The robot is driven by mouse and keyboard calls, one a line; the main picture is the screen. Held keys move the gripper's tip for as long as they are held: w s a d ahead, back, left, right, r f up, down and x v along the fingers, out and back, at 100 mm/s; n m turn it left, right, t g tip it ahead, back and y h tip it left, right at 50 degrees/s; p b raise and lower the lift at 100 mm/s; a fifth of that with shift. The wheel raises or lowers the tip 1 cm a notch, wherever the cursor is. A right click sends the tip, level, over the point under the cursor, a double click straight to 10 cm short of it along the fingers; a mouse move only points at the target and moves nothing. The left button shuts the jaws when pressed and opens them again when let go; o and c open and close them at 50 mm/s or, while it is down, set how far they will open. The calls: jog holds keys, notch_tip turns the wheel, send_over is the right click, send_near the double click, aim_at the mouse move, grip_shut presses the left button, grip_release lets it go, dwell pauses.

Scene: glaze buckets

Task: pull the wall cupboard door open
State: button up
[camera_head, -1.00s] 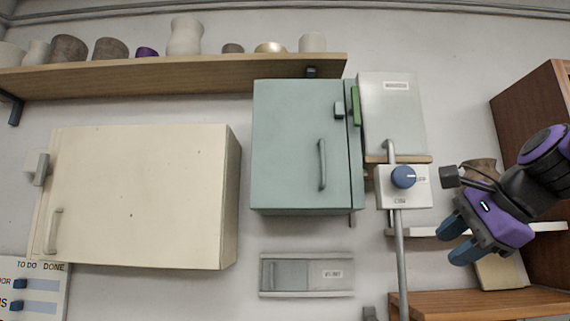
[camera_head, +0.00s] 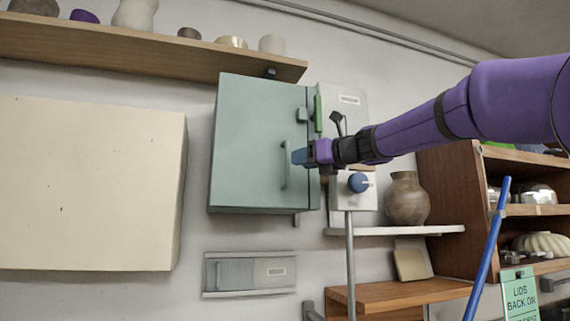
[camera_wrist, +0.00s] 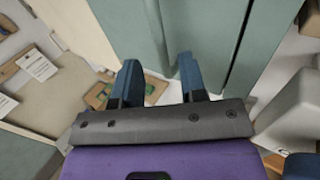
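A teal wall cupboard (camera_head: 258,110) hangs in the middle of the head view with its door shut. A slim vertical teal handle (camera_head: 285,168) is on the door's right side. My gripper (camera_head: 298,157) is level with the handle, its blue fingertips at or just right of it; the head view does not show whether they touch. In the wrist view my gripper (camera_wrist: 159,66) has its two fingers apart. A vertical teal bar, probably the handle (camera_wrist: 156,32), runs up beyond the gap between them. The teal door surface (camera_wrist: 208,40) fills the space beyond.
A grey box (camera_head: 350,108) and a blue-knobbed switch (camera_head: 358,183) are close on the right. A cream cupboard (camera_head: 85,185) hangs left, and a shelf (camera_head: 150,50) runs above.

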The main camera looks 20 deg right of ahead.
aim_at(287, 179)
jog(key=x, duration=0.5)
jog(key=shift+w+a, duration=0.15)
jog(key=shift+w, duration=0.1)
grip_shut()
